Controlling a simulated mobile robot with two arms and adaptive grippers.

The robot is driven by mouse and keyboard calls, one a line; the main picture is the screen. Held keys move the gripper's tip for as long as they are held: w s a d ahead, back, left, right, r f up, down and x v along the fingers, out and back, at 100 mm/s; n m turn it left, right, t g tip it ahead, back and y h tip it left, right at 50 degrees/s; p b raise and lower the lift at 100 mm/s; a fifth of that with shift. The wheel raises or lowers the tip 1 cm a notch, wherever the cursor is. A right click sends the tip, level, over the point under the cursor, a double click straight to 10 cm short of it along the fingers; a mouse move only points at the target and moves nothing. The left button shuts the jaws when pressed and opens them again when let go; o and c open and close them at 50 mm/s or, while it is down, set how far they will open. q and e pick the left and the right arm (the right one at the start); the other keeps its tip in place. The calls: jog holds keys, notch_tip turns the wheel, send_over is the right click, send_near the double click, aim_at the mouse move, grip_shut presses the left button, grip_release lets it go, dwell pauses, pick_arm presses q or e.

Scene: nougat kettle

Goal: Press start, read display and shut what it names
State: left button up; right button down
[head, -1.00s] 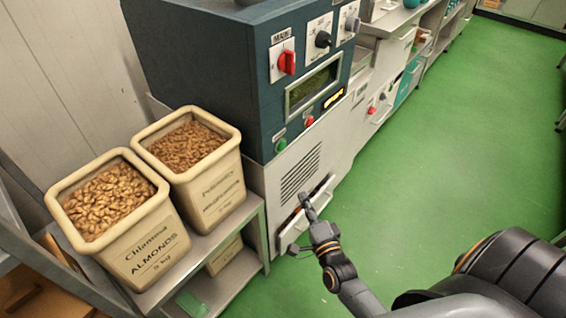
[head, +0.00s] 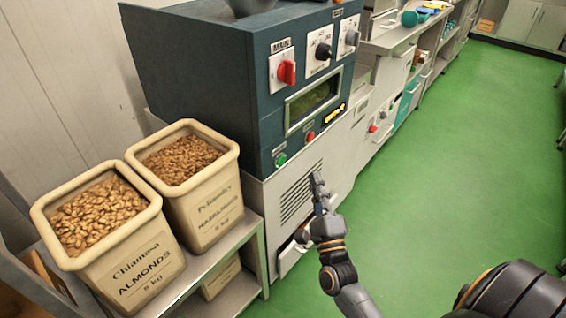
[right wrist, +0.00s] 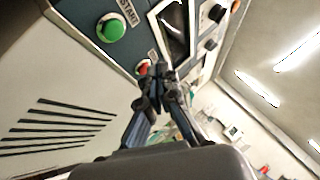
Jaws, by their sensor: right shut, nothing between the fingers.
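The dark blue control cabinet (head: 230,70) stands at the centre left. Its green start button (head: 281,160) is at the lower left of the panel; it also shows, labelled START, in the right wrist view (right wrist: 112,29). A red button (head: 310,137) sits to its right. The display (head: 313,101) is above the buttons; its text is not readable. My left gripper is out of view.
A bin of almonds (head: 145,275) and a bin of hazelnuts (head: 215,208) stand on a metal shelf left of the cabinet. A red main switch (head: 287,72) and two more knobs are on the panel top. Counters run back along the wall. The green floor (head: 450,150) is clear.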

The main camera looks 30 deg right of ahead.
aim_at(282, 161)
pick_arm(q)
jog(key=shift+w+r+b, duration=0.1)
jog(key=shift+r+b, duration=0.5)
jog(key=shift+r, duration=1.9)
pick_arm(e)
jog(key=w+a, duration=0.2)
jog(key=w, duration=0.4)
jog(key=shift+a, duration=0.25)
jog(key=shift+w, duration=0.15)
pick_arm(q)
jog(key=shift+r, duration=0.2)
pick_arm(e)
jog(key=shift+w+a, duration=0.2)
jog(key=shift+w, duration=0.1)
jog(key=shift+w, duration=0.15)
